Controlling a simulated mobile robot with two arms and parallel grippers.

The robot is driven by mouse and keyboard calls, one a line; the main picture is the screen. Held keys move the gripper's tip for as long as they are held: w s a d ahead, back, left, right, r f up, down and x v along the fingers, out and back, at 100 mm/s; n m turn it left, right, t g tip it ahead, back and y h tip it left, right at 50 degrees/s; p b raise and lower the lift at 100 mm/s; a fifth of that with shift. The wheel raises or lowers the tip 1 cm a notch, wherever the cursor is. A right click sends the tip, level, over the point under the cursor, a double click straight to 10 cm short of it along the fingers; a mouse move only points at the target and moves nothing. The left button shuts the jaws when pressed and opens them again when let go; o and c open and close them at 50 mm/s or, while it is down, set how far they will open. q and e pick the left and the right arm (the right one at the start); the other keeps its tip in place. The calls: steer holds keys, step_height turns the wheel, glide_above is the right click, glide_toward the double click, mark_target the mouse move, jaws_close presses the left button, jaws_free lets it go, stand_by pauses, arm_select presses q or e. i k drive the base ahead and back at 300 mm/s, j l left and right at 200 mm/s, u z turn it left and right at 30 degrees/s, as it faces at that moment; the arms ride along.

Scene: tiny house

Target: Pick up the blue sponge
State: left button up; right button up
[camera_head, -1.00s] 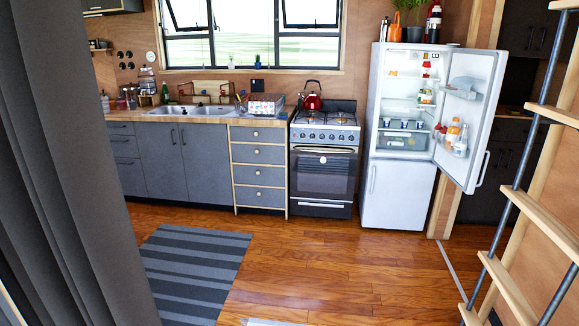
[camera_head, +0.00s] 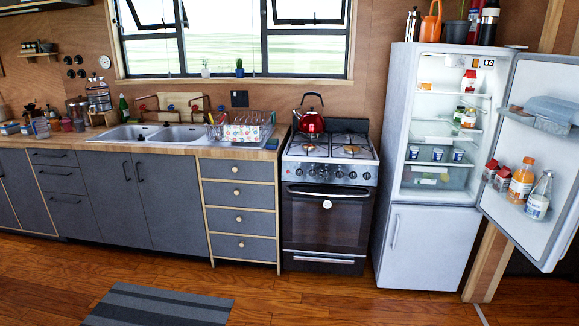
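I cannot clearly make out a blue sponge. A small bluish item (camera_head: 271,144) lies on the wooden counter (camera_head: 235,153) at its right end, beside the dish rack (camera_head: 262,132); it is too small to tell what it is. The double sink (camera_head: 180,136) is set into the counter to the left of the rack. Neither of my grippers is in view.
A stove (camera_head: 328,215) with a red kettle (camera_head: 311,122) stands right of the drawers. The fridge (camera_head: 428,247) is right of it, its door (camera_head: 530,150) wide open into the room. A striped rug (camera_head: 160,306) lies on the otherwise clear wooden floor.

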mark_target(270, 144)
steer(key=i, duration=2.2)
